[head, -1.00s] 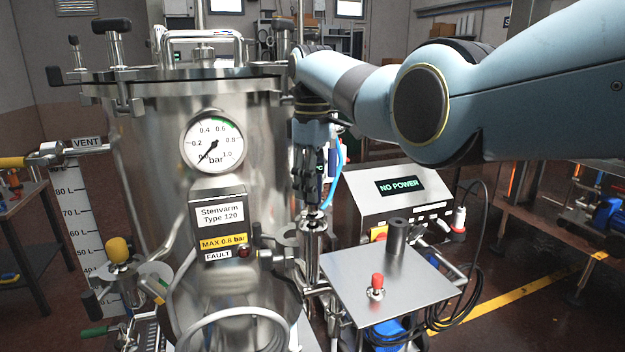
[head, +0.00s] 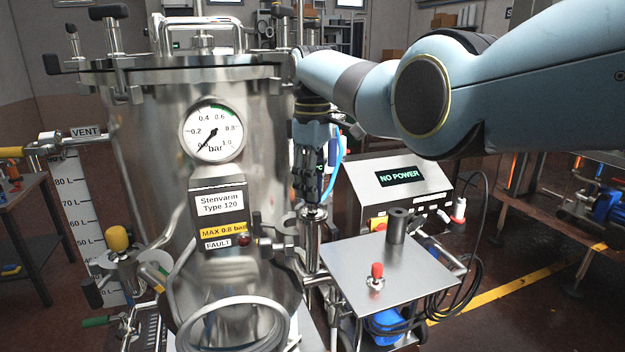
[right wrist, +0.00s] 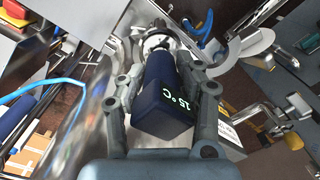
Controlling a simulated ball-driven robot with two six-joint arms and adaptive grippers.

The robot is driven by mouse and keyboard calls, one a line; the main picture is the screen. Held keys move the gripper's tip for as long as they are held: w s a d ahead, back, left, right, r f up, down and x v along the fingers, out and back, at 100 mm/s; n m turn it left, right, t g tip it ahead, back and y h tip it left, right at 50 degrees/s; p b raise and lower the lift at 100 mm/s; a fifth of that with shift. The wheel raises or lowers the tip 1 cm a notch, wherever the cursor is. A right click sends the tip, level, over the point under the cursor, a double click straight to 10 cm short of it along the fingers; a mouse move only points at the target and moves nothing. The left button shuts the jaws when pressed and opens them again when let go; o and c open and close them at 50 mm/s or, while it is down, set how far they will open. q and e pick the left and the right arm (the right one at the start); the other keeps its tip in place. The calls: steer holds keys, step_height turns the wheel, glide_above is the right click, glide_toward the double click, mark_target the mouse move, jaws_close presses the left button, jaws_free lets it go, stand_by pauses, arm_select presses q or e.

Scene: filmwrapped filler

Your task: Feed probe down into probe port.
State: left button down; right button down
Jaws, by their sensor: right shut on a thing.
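My right gripper (head: 308,196) points down just above the probe port (head: 312,222), an upright steel tube beside the steel tank. It is shut on the probe, whose dark blue body (right wrist: 160,95) with a lit "15 °C" readout sits between the fingers in the right wrist view. The fingers mostly hide the probe in the head view. The probe's far end meets bright metal fittings (right wrist: 158,40); I cannot tell how deep its tip is in the port. My left gripper is not in view.
A bright blue cable (head: 336,170) hangs beside the gripper. A steel side table (head: 345,270) with a red knob (head: 377,271) and a dark cylinder (head: 397,227) stands to the right. A "NO POWER" control box (head: 375,205) is behind it. The pressure gauge (head: 213,132) is left.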

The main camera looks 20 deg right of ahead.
steer(key=shift+f, duration=0.15)
stand_by(0.7)
steer(key=c, duration=0.8)
jaws_free()
steer(key=shift+o, duration=0.2)
step_height(320, 180, up, 12)
steer(key=shift+f, duration=0.15)
